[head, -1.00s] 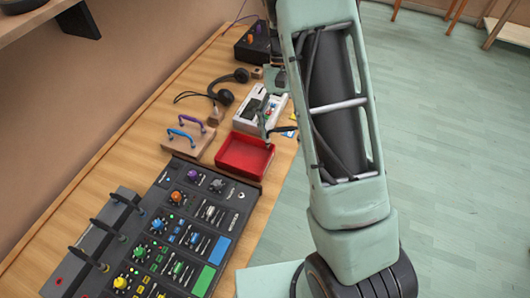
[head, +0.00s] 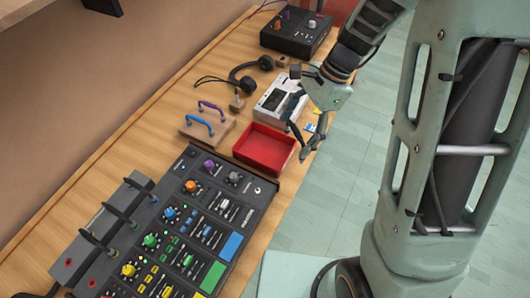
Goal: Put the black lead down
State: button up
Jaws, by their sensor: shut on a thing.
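My gripper (head: 304,147) is at the right end of the red tray (head: 262,148), by the table's right edge. It points down and is shut on a small dark thing, which I take to be the black lead. The lead is too small and too dark against the fingers to make out its shape. The red tray looks empty. A purple lead (head: 212,106) and a blue lead (head: 197,122) arch over a wooden block (head: 212,129) to the left of the tray.
A large mixer panel (head: 190,220) lies in front of the tray. A white device (head: 278,98) is behind the tray, with black headphones (head: 240,75) to its left. A black box with knobs (head: 296,34) stands at the back. A grey strip with black loops (head: 105,235) is at the left.

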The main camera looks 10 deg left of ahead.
jog(key=shift+s+a+m+t+b, duration=0.55)
jog(key=shift+s+a+m+t, duration=1.45)
jog(key=shift+s+m, duration=2.15)
jog(key=shift+m, duration=0.75)
jog(key=shift+w+a+f+b, duration=0.4)
jog(key=shift+w+a+f, duration=0.45)
jog(key=shift+w+f, duration=1.5)
jog(key=shift+w+a+f+b, duration=0.45)
jog(key=shift+w+a+f, duration=0.35)
jog(key=shift+w+f, duration=1.5)
jog(key=shift+w+a+f+b, duration=0.4)
jog(key=shift+w+a+f, duration=0.45)
jog(key=shift+w+f, duration=1.45)
jog(key=shift+w+r, duration=0.35)
jog(key=shift+f, duration=0.2)
jog(key=o, duration=1.2)
jog(key=shift+r, duration=0.1)
jog(key=shift+c, duration=0.2)
